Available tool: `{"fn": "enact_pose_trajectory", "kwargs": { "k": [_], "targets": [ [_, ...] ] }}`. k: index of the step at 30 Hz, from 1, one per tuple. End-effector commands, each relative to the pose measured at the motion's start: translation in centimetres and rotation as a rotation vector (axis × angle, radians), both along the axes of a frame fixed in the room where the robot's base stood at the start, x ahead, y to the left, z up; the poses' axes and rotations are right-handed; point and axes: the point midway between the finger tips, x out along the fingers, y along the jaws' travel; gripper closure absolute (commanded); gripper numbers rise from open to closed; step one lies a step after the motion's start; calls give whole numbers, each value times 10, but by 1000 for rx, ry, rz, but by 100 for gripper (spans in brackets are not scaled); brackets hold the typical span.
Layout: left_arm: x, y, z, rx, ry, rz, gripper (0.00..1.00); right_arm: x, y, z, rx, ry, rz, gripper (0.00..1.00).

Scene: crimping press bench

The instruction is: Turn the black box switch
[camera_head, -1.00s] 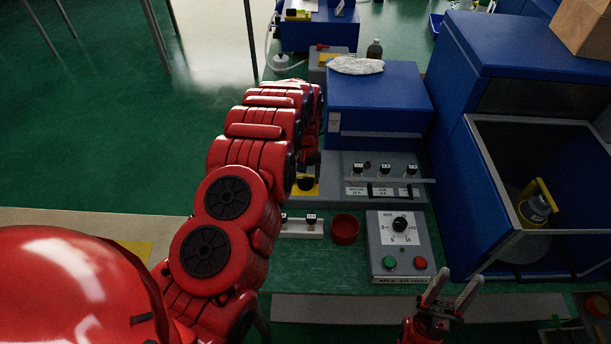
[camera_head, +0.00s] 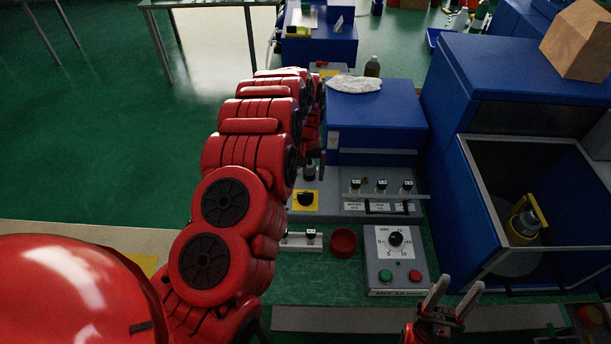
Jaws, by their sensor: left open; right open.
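A black rotary switch (camera_head: 305,198) sits on a yellow plate on the grey front of the blue press (camera_head: 375,112). It is in plain view just right of my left arm. My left gripper (camera_head: 316,160) is at the far end of that arm, above and beyond the switch. It is mostly hidden behind the arm links, and its fingertips cannot be made out clearly. I see no contact with the switch. My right gripper (camera_head: 452,297) is open and empty at the bench's front edge, with its two grey fingers apart.
A grey control box (camera_head: 382,292) has a black dial, a green button and a red button. A red cup (camera_head: 343,243) stands left of it. Several small black-topped knobs stand on the press's front ledge.

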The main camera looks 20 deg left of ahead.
Motion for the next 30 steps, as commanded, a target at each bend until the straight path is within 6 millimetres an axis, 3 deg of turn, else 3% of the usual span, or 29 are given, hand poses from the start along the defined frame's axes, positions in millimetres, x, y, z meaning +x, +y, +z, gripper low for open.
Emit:
{"fn": "enact_pose_trajectory", "kwargs": {
  "k": [1,3,12,30],
  "targets": [
    [0,-1,22,-2,-1,1,5,0,0,22,0,0,0,50],
    [0,-1,36,-1,0,0,5,0,0,35,0,0,0,50],
    [1,-1,79,-1,-2,1,5,0,0,71,0,1,0,50],
    [0,0,84,0,0,1,5,0,0,74,0,1,0,50]
  ]
}}
